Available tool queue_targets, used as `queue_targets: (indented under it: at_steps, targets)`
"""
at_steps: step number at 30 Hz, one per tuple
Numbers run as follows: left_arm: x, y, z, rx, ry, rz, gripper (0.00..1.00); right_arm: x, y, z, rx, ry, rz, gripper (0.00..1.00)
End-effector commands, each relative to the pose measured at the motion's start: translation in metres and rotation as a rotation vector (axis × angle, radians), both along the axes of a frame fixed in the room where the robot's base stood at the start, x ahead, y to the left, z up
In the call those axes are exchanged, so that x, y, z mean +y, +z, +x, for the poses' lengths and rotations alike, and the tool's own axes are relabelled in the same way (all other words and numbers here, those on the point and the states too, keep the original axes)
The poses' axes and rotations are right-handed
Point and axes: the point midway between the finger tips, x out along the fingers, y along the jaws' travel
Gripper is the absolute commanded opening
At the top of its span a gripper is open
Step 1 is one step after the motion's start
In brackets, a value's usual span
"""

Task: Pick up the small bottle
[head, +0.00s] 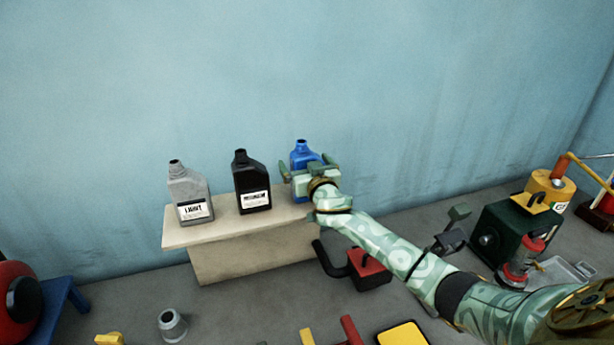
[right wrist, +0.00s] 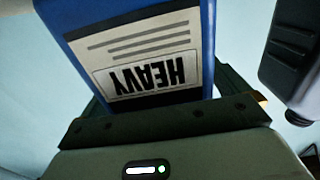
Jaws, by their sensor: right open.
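Three bottles stand upright in a row on a pale stand (head: 240,264): a grey one (head: 187,190) at the left, a black one (head: 250,178) in the middle and a blue one (head: 302,148) at the right. The frames do not make clear which the task calls the small bottle. My right gripper (head: 307,165) is at the blue bottle and hides its lower part. In the right wrist view the blue bottle (right wrist: 208,45), with an upside-down "HEAVY" label, stands between the open fingers (right wrist: 160,88). Contact cannot be made out. My left gripper is out of view.
The black bottle (right wrist: 292,50) is close beside a finger. A red block with a black handle (head: 369,268) lies below my right arm. A green machine with a yellow top (head: 510,236) stands at right. A grey funnel-like piece (head: 172,324) lies in front. Blue wall behind.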

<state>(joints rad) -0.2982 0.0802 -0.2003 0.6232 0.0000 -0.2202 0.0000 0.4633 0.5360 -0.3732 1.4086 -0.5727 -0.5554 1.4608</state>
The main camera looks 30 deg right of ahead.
Motion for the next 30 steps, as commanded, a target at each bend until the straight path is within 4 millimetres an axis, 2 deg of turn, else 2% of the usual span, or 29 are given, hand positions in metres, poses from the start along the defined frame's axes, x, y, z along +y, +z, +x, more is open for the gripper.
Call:
queue_targets:
  at_steps: [6,12,13,23,26,29,30]
  targets:
    - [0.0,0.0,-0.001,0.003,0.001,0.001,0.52,0.0,0.0,0.001,0.0,0.0,0.001,1.0]
    - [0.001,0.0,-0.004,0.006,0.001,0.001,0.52,0.0,0.0,0.001,0.0,0.0,0.001,0.44]
    - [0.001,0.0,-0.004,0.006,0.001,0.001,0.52,0.0,0.0,0.001,0.0,0.0,0.001,0.38]
    - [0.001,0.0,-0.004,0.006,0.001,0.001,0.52,0.0,0.005,0.001,-0.003,0.0,0.001,0.38]
    - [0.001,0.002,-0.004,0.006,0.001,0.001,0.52,0.0,0.015,0.001,-0.005,0.0,0.002,0.38]
    - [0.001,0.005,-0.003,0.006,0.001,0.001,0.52,0.0,0.036,0.001,-0.009,0.001,0.003,0.38]
    - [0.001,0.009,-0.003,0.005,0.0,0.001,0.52,0.007,0.045,-0.003,-0.008,0.003,0.003,0.38]
